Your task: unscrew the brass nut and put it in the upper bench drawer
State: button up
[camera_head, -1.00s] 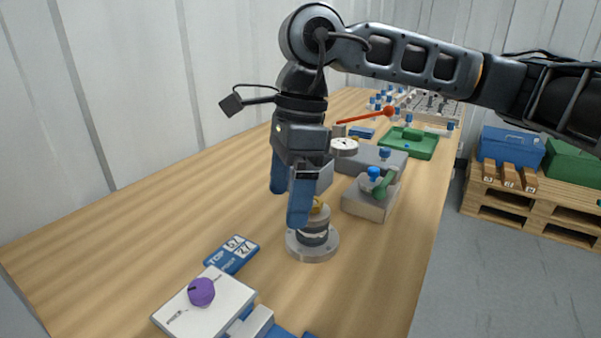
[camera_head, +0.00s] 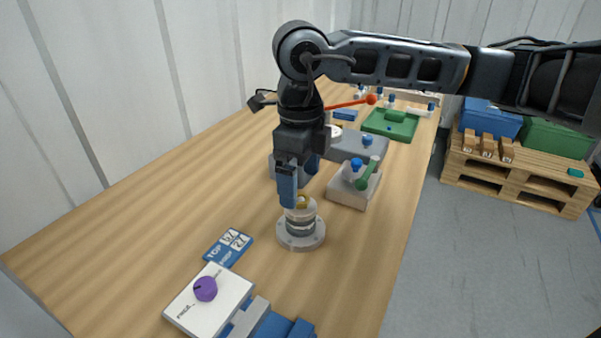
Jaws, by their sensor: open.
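The brass nut (camera_head: 303,201) sits on top of a round grey metal fitting (camera_head: 300,228) with a wide flange base on the wooden bench. Only part of the nut shows, as a blue finger is close in front of it. My gripper (camera_head: 299,186) points down with its two blue fingers apart, just above and behind the nut. I cannot tell whether a finger touches it. The upper bench drawer cannot be made out in this view.
A white panel with a purple knob (camera_head: 205,288) and a blue label plate (camera_head: 228,246) lie in front. A pallet (camera_head: 515,180) with crates stands right. Bench left is clear.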

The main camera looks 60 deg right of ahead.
aim_at(301, 198)
jog(key=m+p, duration=0.5)
jog(key=shift+r+m+p, duration=0.2)
jog(key=shift+m+p, duration=0.1)
notch_tip(301, 198, down, 4)
jog(key=b, duration=0.5)
jog(key=shift+r, duration=0.15)
jog(key=shift+c, duration=0.2)
